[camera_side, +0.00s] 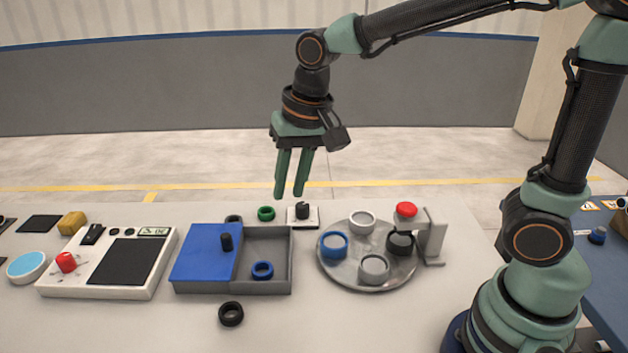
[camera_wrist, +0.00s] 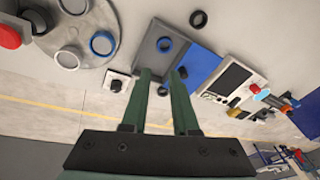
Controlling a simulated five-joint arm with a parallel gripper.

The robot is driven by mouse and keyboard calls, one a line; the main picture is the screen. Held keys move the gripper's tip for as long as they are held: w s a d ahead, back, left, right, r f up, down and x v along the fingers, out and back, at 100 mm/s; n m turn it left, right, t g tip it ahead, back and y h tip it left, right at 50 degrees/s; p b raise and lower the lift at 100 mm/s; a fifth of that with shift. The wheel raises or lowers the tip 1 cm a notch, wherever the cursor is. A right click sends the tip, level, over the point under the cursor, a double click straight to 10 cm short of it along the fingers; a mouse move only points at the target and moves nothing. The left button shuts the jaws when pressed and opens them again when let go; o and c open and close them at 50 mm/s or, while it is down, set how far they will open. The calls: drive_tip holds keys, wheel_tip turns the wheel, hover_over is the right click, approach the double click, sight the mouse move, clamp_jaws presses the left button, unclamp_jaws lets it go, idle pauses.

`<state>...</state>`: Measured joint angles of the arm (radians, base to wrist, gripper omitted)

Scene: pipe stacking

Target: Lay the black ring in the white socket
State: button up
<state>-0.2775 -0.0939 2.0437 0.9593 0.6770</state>
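One black ring (camera_side: 231,314) lies flat on the table in front of the tray; it also shows in the wrist view (camera_wrist: 198,19). A second black ring (camera_side: 233,219) lies behind the tray, partly hidden by it in the side view. The white socket (camera_side: 362,221) is at the back of the round grey turntable (camera_side: 373,261) and looks empty; it also shows in the wrist view (camera_wrist: 69,57). My gripper (camera_side: 289,195) is open and empty, pointing down, well above the table behind the tray. Its two fingers (camera_wrist: 160,73) stand apart in the wrist view.
A grey tray (camera_side: 292,274) with a sliding blue lid (camera_side: 200,262) holds a blue ring (camera_side: 262,270). A green ring (camera_side: 266,213) and a white block with a black knob (camera_side: 303,212) stand behind it. A red-topped post (camera_side: 406,210) rises beside the turntable. The front table is mostly clear.

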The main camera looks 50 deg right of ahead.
drive_tip(key=w+a+f+m+g, duration=0.2)
drive_tip(key=w+a+f+m, duration=0.15)
drive_tip(key=a+f, duration=0.7)
hover_over(240, 310)
drive_tip(key=shift+m+h, duration=0.35)
drive_tip(key=shift+h, duration=0.05)
drive_tip(key=f, duration=0.6)
drive_tip(key=shift+a+f, duration=0.15)
drive_tip(key=shift+a, duration=0.1)
drive_tip(key=shift+d+f, duration=0.15)
drive_tip(key=shift+f, duration=1.15)
drive_tip(key=shift+d+f, duration=0.15)
drive_tip(key=shift+f, duration=1.15)
clamp_jaws()
